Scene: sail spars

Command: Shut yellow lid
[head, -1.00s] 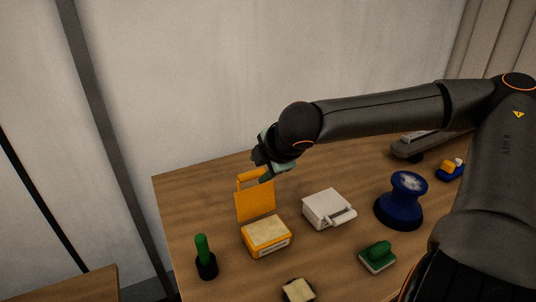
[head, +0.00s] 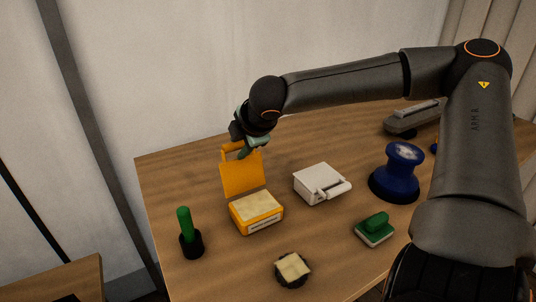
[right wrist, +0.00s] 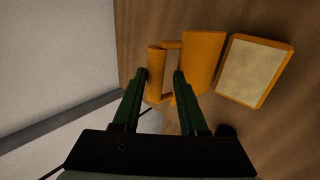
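The yellow box (head: 256,222) stands on the table with a pale square top. Its yellow lid (head: 242,180) stands raised at the back, with a loop handle along its upper edge. My right gripper (head: 242,152) is at this handle, partly covering it. In the right wrist view, the green fingers of my right gripper (right wrist: 160,73) are apart, and the bar of the handle (right wrist: 155,75) shows between their tips. I cannot tell whether they touch it. The lid (right wrist: 203,60) and the box (right wrist: 254,72) lie to the right there. My left gripper is not in view.
A white case (head: 320,184) stands right of the yellow box. A green-handled tool (head: 184,222) stands upright to its left. A dark round piece with a pale top (head: 292,268), a green block (head: 374,228) and a blue spool (head: 396,172) stand nearby. The table's left edge is close.

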